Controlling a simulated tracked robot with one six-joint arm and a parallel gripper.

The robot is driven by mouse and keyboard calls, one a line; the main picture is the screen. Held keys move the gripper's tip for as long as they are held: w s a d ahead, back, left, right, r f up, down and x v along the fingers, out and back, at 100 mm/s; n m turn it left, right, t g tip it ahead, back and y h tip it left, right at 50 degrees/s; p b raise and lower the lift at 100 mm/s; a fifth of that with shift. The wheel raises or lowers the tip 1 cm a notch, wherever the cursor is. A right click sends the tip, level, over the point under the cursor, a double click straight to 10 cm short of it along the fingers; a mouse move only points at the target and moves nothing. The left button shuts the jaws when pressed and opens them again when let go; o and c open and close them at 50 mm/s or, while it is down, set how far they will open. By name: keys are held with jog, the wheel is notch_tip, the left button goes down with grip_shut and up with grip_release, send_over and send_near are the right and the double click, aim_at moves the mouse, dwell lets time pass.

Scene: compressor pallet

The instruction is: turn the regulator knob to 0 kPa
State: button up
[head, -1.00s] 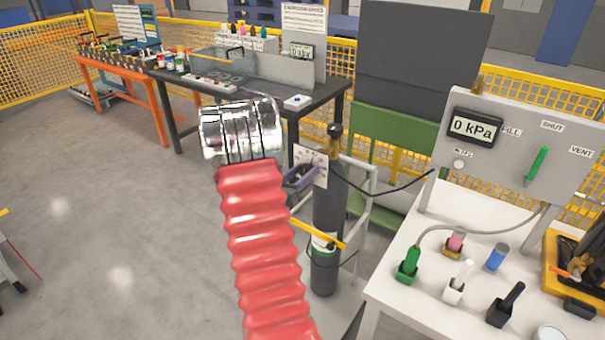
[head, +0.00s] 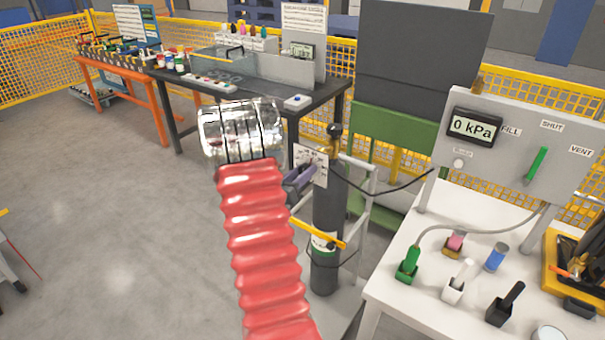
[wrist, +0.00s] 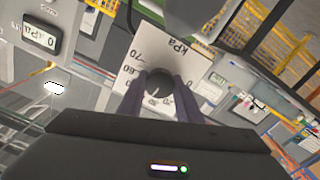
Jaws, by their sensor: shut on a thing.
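The regulator's white dial plate (head: 312,153) is on the dark gas cylinder (head: 326,215) in the head view. My gripper (head: 296,181), with purple fingers, reaches it from the left. In the wrist view, my gripper (wrist: 160,92) is shut on the dark round regulator knob (wrist: 159,83), one finger on each side. The dial plate (wrist: 188,66) shows kPa and numbers such as 70, 60 and 20. The panel display (head: 473,128) reads 0 kPa.
A yellow bar (head: 318,233) and a grey frame (head: 365,205) stand close around the cylinder. A black hose (head: 385,191) runs right from the regulator. A white table (head: 400,285) with several small items is at right. Open floor lies left.

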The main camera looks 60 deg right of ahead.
jog(key=n, duration=0.6)
jog(key=shift+w+d+n, duration=0.1)
jog(key=shift+w+n, duration=0.05)
jog(key=shift+n, duration=0.15)
jog(key=n, duration=0.3)
jog(key=shift+n, duration=0.3)
jog(key=n, duration=0.3)
jog(key=shift+n, duration=0.3)
jog(key=n, duration=0.4)
jog(key=shift+f+n, duration=0.1)
jog(key=shift+n, duration=0.2)
jog(key=shift+f+n, duration=0.1)
jog(key=shift+n, duration=2.2)
jog(key=o, duration=1)
jog(key=shift+o, duration=0.2)
